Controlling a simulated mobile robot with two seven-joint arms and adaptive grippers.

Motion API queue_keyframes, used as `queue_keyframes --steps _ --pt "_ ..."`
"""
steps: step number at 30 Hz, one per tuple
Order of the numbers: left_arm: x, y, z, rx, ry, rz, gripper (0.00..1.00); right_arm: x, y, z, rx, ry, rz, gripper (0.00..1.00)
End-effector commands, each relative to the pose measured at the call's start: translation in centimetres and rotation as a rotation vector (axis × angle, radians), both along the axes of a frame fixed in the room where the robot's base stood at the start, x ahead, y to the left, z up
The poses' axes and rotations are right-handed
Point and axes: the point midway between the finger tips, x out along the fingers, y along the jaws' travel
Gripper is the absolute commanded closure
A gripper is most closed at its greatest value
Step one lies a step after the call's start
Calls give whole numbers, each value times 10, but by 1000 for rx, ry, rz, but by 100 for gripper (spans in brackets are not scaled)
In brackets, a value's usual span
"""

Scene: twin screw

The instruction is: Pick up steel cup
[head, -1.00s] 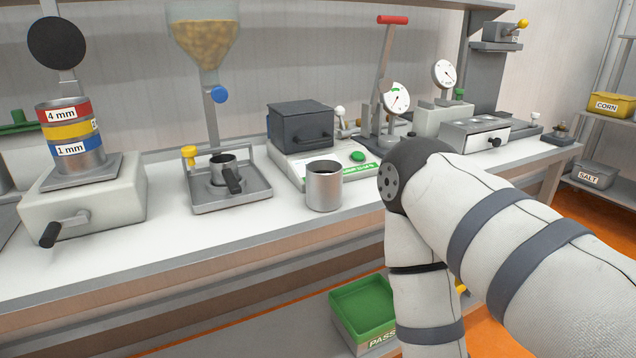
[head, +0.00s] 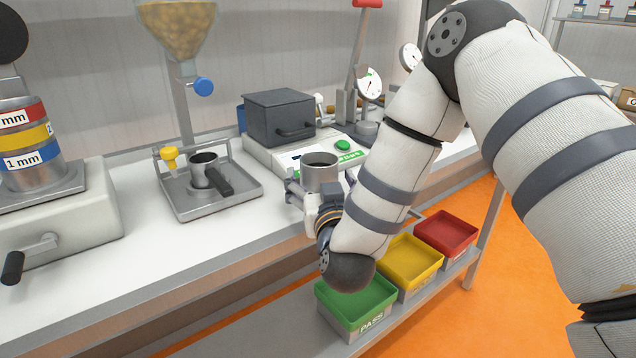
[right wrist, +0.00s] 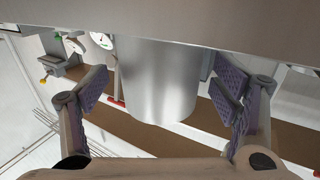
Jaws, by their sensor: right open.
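The steel cup (head: 320,170) stands upright on the white bench in front of the scale, in the middle of the head view. My right gripper (head: 318,190) is at the cup's near side, and its wrist hides the cup's lower part there. In the right wrist view the cup (right wrist: 160,85) hangs down between the two spread purple-padded fingers of the gripper (right wrist: 162,95). Gaps show between the cup and the pads on both sides, so the gripper is open around it. My left gripper is not in view.
The scale (head: 350,155) with a dark box (head: 280,117) stands behind the cup. A tray (head: 212,205) with a handled small cup (head: 204,170) is to the left. Green (head: 355,325), yellow (head: 408,265) and red (head: 445,232) bins sit on the lower shelf.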

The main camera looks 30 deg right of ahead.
Motion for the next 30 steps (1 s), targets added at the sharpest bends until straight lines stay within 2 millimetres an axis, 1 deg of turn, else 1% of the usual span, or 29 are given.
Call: queue_keyframes --steps 1,4,10,11,12,14,15,17,18,26,30 --pt "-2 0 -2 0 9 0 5 8 -4 -3 2 1 -2 19" --pt "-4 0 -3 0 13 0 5 18 -8 -2 0 2 1 19" --pt "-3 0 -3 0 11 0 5 20 -8 -1 0 1 2 19" --pt "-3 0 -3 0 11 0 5 19 -8 0 0 1 2 21" --pt "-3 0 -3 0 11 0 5 19 -8 0 0 1 2 30" --pt "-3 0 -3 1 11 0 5 19 -8 -1 0 1 2 44" --pt "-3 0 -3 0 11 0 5 19 -8 -1 0 1 2 53" --pt "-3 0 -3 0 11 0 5 19 -8 -1 0 1 2 67" --pt "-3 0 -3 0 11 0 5 19 -8 -1 0 1 2 76" --pt "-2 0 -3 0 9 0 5 19 -8 0 0 1 2 77" --pt "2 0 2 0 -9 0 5 18 -9 10 0 -5 2 77"
